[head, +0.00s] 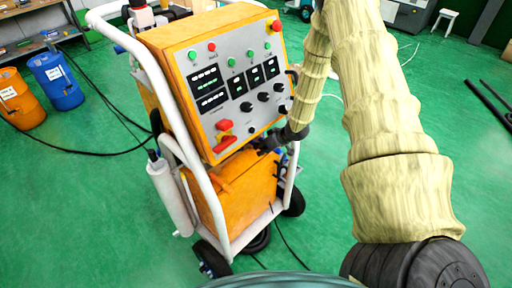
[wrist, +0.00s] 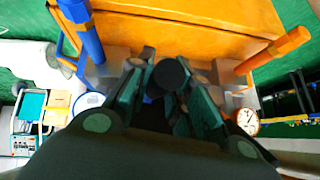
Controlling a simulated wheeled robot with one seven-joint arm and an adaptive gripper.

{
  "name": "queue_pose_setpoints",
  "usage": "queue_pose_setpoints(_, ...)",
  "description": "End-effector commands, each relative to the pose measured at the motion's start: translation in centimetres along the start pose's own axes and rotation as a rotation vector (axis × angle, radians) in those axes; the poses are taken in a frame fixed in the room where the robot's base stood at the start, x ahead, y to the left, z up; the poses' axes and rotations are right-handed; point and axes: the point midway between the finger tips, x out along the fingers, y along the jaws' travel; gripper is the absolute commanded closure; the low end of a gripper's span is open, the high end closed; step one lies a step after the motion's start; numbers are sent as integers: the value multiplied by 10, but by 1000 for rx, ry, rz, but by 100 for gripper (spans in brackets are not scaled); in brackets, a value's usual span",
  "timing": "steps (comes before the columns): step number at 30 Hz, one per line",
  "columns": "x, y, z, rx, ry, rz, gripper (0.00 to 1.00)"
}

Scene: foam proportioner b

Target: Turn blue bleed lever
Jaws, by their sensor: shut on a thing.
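A blue lever (wrist: 82,28) stands at the upper left of the wrist view, apart from my fingers. My gripper (wrist: 165,85) is shut on a dark round-ended piece (wrist: 171,75) in the middle of that view. Small bluish patches show beside that piece, but I cannot tell whether they belong to it. In the head view my gripper (head: 268,146) is under the control panel, at the upper right of the lower orange box. The arm and panel hide most of what it holds there.
An orange lever (wrist: 272,50) stands to the right in the wrist view, with a round gauge (wrist: 246,121) below it. The orange control panel (head: 232,80) hangs over my gripper. A white tube frame (head: 203,185) edges the cart. Green floor is open around it.

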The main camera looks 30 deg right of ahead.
Motion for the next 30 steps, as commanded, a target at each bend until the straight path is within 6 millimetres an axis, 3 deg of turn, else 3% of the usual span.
queue_pose_setpoints(13,-2,3,-1,3,-2,4,100)
queue_pose_setpoints(14,-2,3,-1,3,-2,4,76)
queue_pose_setpoints(17,-2,3,0,3,-2,4,58)
queue_pose_setpoints(30,-6,2,0,3,-4,3,57)
